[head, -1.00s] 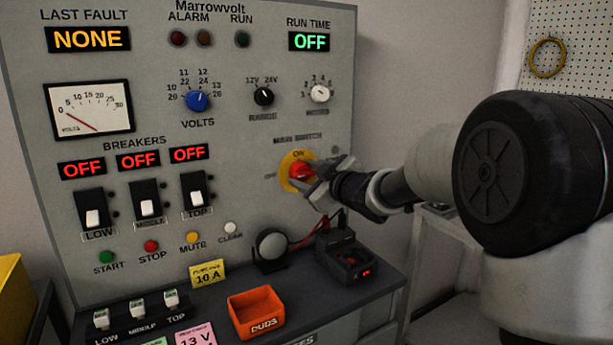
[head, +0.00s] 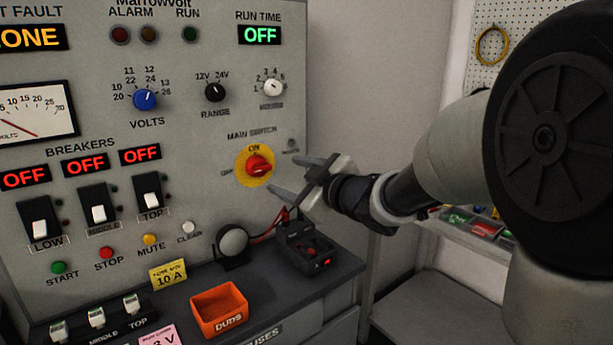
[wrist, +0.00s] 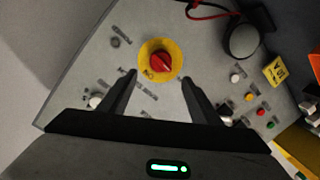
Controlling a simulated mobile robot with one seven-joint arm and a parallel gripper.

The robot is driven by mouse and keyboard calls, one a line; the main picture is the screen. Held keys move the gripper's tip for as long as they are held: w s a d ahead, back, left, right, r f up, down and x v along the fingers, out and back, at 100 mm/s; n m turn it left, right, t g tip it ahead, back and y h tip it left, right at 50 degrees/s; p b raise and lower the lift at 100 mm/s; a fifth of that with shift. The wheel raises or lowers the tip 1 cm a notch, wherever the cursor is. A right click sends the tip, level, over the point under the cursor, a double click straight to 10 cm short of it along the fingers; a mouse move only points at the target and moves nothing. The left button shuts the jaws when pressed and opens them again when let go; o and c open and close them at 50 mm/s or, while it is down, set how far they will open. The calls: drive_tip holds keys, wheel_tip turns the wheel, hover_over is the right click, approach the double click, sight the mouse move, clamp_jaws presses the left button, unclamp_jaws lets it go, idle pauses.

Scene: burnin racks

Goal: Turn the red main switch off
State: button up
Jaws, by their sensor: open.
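The red main switch (head: 259,167) is a rotary knob on a round yellow plate (head: 243,179) on the grey panel. ON is printed above it and OFF to its left. In the head view its grip lies roughly sideways, tilted a little; its exact setting is hard to read. My gripper (head: 298,175) is open and empty, just right of the switch and apart from it in the head view. In the wrist view the switch (wrist: 160,62) shows beyond and between the fingertips of my gripper (wrist: 159,77), with nothing between the fingers.
Below the switch, a black meter box (head: 307,252) with red leads and a round dark-rimmed disc (head: 233,241) stand on the ledge. An orange DUDS bin (head: 219,310) is in front. Breaker switches (head: 98,212) are to the left. RUN TIME display (head: 260,35) reads OFF.

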drive_tip(key=p+v, duration=0.1)
drive_tip(key=v, duration=0.5)
drive_tip(key=s+d+m+h, duration=0.7)
drive_tip(key=d+m+h, duration=0.25)
drive_tip(key=d, duration=0.25)
drive_tip(key=s+a+f+m+g+p, duration=0.15)
drive_tip(key=s+f+g, duration=0.25)
drive_tip(key=s, duration=0.7)
drive_tip(key=s+a+f+m+g, duration=0.1)
drive_tip(key=s+f+m+g, duration=0.25)
drive_tip(key=s, duration=0.65)
wheel_tip(320, 180, up, 21)
drive_tip(key=p, duration=2)
drive_tip(key=shift+d+n+p, duration=0.3)
drive_tip(key=shift+n+p, duration=0.05)
drive_tip(key=shift+p, duration=0.05)
